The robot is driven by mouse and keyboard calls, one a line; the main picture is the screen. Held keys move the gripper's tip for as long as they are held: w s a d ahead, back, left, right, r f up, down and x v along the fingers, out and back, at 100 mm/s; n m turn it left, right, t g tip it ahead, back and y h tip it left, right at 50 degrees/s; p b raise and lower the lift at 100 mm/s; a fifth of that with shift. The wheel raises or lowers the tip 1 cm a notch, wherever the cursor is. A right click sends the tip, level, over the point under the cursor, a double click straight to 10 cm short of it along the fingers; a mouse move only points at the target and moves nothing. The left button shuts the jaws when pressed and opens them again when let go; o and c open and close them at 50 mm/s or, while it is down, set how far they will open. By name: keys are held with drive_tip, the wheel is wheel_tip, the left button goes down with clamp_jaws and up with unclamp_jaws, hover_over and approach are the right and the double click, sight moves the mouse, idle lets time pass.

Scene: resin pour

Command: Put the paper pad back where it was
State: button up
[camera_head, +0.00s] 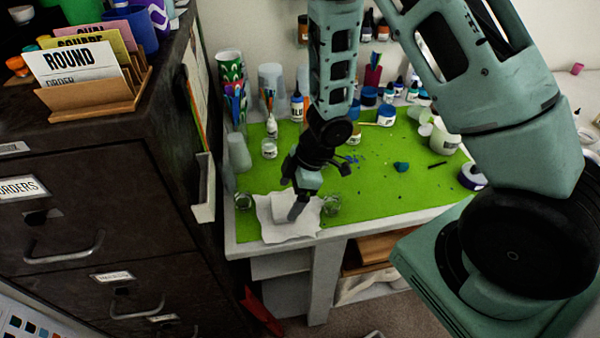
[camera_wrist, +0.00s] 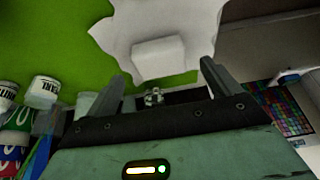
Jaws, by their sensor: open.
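The paper pad (camera_wrist: 158,58) is a small white block lying on a larger, ragged-edged white sheet (camera_wrist: 105,35). The pad also shows in the head view (camera_head: 282,206), on the sheet near the front left corner of the green mat (camera_head: 400,190). My gripper (camera_wrist: 168,82) is open, with a finger showing on each side of the pad in the wrist view. In the head view my gripper (camera_head: 297,207) reaches down over the pad and partly hides it. I cannot tell whether a finger touches it.
Small clear cups stand left (camera_head: 244,201) and right (camera_head: 331,205) of the sheet. Bottles, paint jars and cups line the back and left of the table. A dark drawer cabinet (camera_head: 95,200) stands close on the left. The mat's middle right is mostly free.

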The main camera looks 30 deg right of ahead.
drive_tip(key=w+p+v, duration=0.1)
drive_tip(key=p+v, duration=0.1)
drive_tip(key=v, duration=0.6)
wheel_tip(320, 180, up, 5)
drive_tip(key=m+t+h, duration=0.2)
hover_over(290, 199)
wheel_tip(290, 199, up, 5)
drive_tip(key=s+a+m+h, duration=0.1)
drive_tip(key=s+a, duration=0.1)
drive_tip(key=a, duration=0.1)
drive_tip(key=s+a+r+m+g, duration=0.1)
drive_tip(key=s+a+r, duration=0.2)
drive_tip(key=s, duration=0.6)
drive_tip(key=s+a+r+m+g, duration=0.2)
drive_tip(key=s+r, duration=0.2)
drive_tip(key=s, duration=0.5)
drive_tip(key=shift+s+a+m+h, duration=0.3)
drive_tip(key=shift+s+a+h, duration=0.1)
drive_tip(key=shift+f, duration=0.15)
wheel_tip(290, 199, down, 7)
drive_tip(key=b, duration=0.7)
